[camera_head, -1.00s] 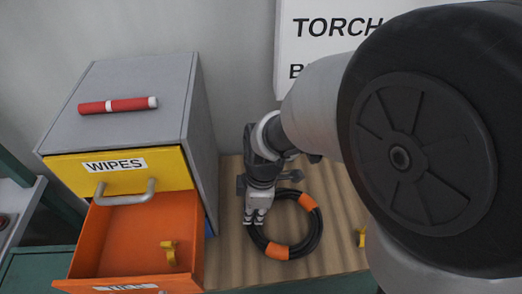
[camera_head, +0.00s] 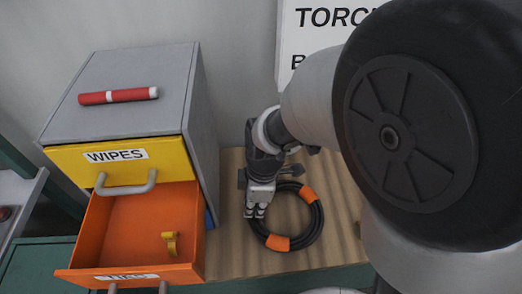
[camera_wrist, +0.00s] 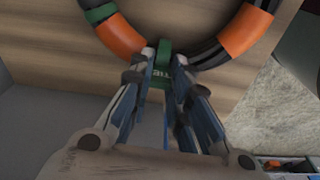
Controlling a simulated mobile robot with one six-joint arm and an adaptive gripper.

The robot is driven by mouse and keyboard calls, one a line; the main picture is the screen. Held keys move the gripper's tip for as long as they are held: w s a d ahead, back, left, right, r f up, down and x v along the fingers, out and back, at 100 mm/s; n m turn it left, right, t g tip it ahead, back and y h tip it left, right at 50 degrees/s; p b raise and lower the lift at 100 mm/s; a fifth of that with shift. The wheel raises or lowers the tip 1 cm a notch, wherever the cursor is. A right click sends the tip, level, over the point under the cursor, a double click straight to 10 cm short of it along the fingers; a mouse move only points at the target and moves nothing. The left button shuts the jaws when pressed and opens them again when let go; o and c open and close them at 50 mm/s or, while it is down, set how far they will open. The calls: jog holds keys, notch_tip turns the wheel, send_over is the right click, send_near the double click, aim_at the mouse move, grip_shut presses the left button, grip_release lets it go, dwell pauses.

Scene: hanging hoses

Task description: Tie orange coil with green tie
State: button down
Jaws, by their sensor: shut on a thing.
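The coil (camera_head: 318,222) is a black hose loop with orange bands (camera_head: 277,243), lying flat on the wooden surface. In the wrist view its near edge (camera_wrist: 208,55) crosses the top. My gripper (camera_head: 255,212) is at the coil's left edge. In the wrist view my gripper (camera_wrist: 163,62) is shut on a green tie (camera_wrist: 163,48) with printed lettering, at the coil's edge. I cannot tell whether this tie passes around the hose. Another green band (camera_wrist: 99,13) sits on the coil at the upper left.
A grey cabinet (camera_head: 120,75) stands left, with a red marker (camera_head: 118,96) on top and a yellow WIPES drawer (camera_head: 75,166). Below it an open orange drawer (camera_head: 130,225) juts out, holding a yellow piece (camera_head: 170,243). A white sign (camera_head: 300,55) is behind the bench.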

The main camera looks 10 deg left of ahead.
jog(key=shift+f, duration=0.1)
jog(key=c, duration=1.4)
grip_release()
jog(key=shift+c, duration=0.2)
notch_tip(320, 180, up, 11)
jog(key=d, duration=0.1)
jog(key=s+d+r+m+t, duration=0.2)
jog(key=s+d+r+m, duration=0.1)
jog(key=d+m, duration=0.6)
jog(key=s+d+r+m+t+h, duration=0.1)
jog(key=s+d+r+m, duration=0.3)
jog(key=d+m, duration=0.6)
jog(key=shift+s+d+r+m+t, duration=0.2)
jog(key=shift+s+m+t, duration=0.2)
jog(key=shift+s+t, duration=0.6)
